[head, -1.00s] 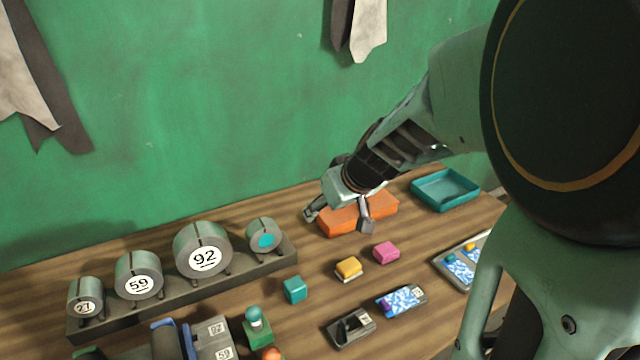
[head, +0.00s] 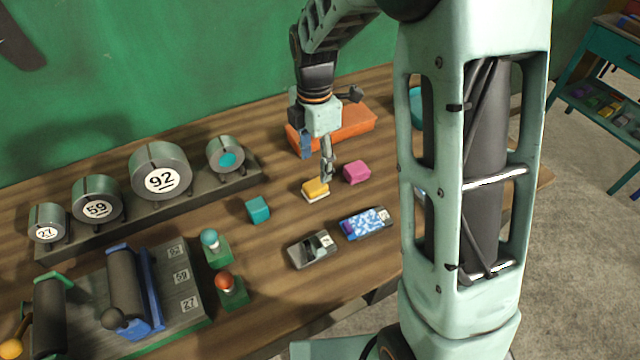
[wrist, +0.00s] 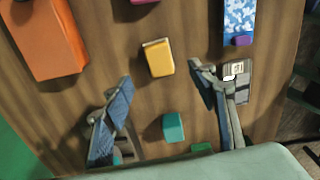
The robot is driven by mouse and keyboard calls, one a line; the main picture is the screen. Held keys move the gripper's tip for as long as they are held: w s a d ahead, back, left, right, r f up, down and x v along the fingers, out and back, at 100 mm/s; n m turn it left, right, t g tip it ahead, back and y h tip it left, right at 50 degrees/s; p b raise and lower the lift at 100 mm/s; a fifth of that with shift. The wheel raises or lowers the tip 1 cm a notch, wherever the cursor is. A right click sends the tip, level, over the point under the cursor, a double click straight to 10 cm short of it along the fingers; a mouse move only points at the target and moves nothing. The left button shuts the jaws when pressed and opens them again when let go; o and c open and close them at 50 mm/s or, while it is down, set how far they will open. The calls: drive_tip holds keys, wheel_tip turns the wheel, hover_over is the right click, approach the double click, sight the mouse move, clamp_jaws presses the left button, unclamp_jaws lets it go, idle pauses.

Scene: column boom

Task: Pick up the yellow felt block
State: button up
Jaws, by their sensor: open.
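The yellow felt block (head: 316,188) lies on the wooden table between the teal block (head: 257,209) and the pink block (head: 357,172). It has a pale layer along its lower edge. In the wrist view the yellow block (wrist: 159,58) shows whole, beyond the fingertips and roughly midway between them. My gripper (head: 318,160) is above the table, just behind and over the yellow block in the head view. In the wrist view my gripper (wrist: 160,82) has its two fingers spread wide with nothing between them. I see no contact with the block.
An orange box (head: 345,125) lies behind the blocks. A dark device (head: 312,250) and a blue-patterned packet (head: 365,222) lie in front. Numbered drums on a rack (head: 160,215) and a lever panel (head: 180,290) fill the left. My arm hides part of the teal tray (head: 416,105).

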sight(315, 184)
wheel_tip(315, 184, down, 9)
drive_tip(key=shift+a+r+p, duration=0.1)
drive_tip(key=shift+p, duration=0.25)
drive_tip(key=c, duration=1.3)
drive_tip(key=shift+o, duration=0.2)
drive_tip(key=shift+w+r, duration=0.1)
